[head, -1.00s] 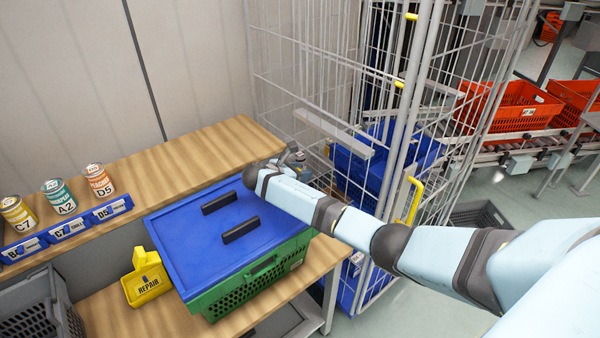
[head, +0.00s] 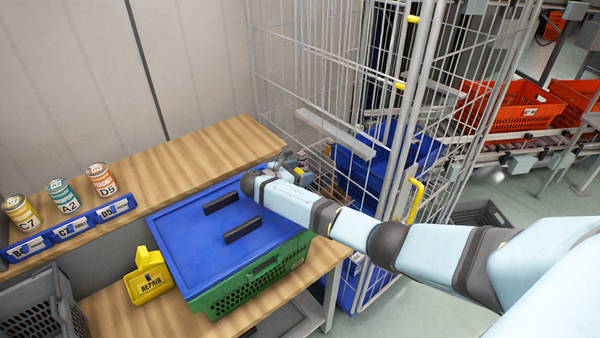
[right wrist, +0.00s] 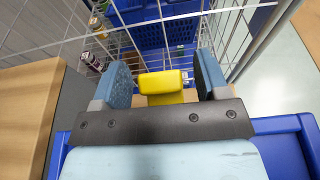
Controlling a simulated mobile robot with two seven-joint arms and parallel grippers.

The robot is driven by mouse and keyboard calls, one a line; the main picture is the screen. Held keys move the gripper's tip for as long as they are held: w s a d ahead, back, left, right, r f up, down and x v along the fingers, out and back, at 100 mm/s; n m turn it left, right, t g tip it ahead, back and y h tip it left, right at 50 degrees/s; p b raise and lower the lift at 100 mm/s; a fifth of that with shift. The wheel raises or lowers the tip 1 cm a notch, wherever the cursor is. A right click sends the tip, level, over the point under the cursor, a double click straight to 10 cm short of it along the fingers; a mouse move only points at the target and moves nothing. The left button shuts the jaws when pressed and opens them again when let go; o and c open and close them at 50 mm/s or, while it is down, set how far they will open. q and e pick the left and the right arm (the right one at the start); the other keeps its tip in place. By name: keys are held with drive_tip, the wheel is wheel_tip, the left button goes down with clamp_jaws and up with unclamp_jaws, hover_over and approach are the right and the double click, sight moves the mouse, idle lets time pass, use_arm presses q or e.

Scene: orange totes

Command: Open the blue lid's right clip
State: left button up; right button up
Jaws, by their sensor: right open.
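The blue lid (head: 205,245) lies closed on a green crate (head: 230,291) on the wooden table. It has two dark handles on top. My right arm reaches over its far right part and hides that edge. My right gripper (head: 294,162) is at the lid's far right end, partly hidden in the head view. In the right wrist view my right gripper (right wrist: 161,75) is open, with a blue-grey finger on either side of a yellow clip (right wrist: 162,84). Whether the fingers touch the clip I cannot tell. The lid's blue edge (right wrist: 70,160) shows below. My left gripper is not in view.
A wire cage trolley (head: 350,100) with blue crates stands close behind my right gripper. A yellow repair bin (head: 147,279) sits left of the crate. Cans and small blue label bins (head: 73,229) stand on the shelf. Orange totes (head: 512,107) are on a conveyor.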

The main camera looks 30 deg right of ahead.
drive_tip(key=b+v, duration=0.1)
drive_tip(key=v, duration=1.2)
drive_tip(key=shift+s+a+b, duration=0.15)
drive_tip(key=shift+a+b, duration=0.2)
